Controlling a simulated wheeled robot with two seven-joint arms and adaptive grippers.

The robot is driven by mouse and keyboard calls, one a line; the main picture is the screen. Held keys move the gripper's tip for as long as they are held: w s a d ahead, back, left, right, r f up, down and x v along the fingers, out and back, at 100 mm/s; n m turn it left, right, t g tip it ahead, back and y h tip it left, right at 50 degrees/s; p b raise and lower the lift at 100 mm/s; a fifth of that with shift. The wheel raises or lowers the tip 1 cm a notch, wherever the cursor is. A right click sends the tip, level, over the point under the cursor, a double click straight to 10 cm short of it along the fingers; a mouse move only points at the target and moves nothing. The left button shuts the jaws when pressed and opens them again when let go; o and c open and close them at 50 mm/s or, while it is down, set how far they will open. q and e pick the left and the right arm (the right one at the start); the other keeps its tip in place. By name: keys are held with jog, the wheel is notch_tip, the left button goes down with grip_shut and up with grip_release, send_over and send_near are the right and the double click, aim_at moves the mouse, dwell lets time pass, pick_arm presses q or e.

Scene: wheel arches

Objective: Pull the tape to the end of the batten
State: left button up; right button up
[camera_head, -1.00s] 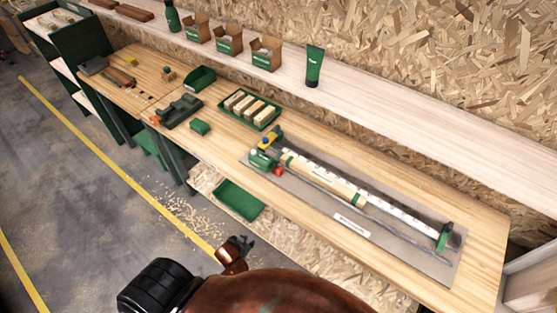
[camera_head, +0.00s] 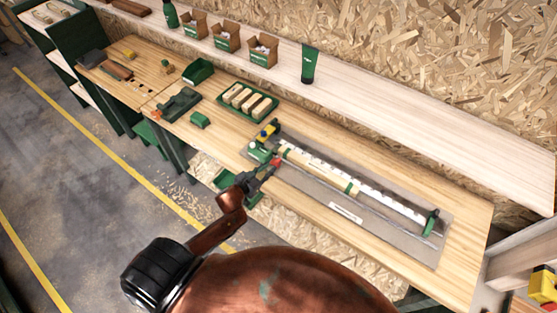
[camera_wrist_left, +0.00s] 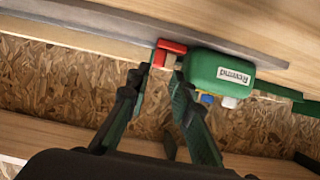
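The batten (camera_head: 318,171) lies lengthwise on a grey mat (camera_head: 395,238) on the bench, with a green band near its right part. A pale marked strip (camera_head: 372,192) runs along its far side to a green end piece (camera_head: 431,222). The green tape case (camera_wrist_left: 222,70), with a red tab (camera_wrist_left: 171,47) beside it, fills the upper middle of the left wrist view. My left gripper (camera_head: 272,168) is beside the case at the mat's left end. In the wrist view its fingers (camera_wrist_left: 162,76) are apart, just short of the red tab, with nothing between them. My right gripper is out of view.
A green tray of wooden blocks (camera_head: 246,101) stands behind the mat's left end. A green tool (camera_head: 178,104) and small green block (camera_head: 200,119) lie further left. The shelf behind holds cartons (camera_head: 263,51) and a green tube (camera_head: 308,65). The bench front edge is close to my arm.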

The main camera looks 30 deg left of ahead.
aim_at(278, 161)
pick_arm(q)
jog(key=shift+w+d+h, duration=0.1)
jog(key=shift+w+h, duration=0.2)
jog(key=shift+w, duration=0.5)
jog(key=x, duration=0.7)
jog(key=shift+s, duration=0.1)
grip_shut()
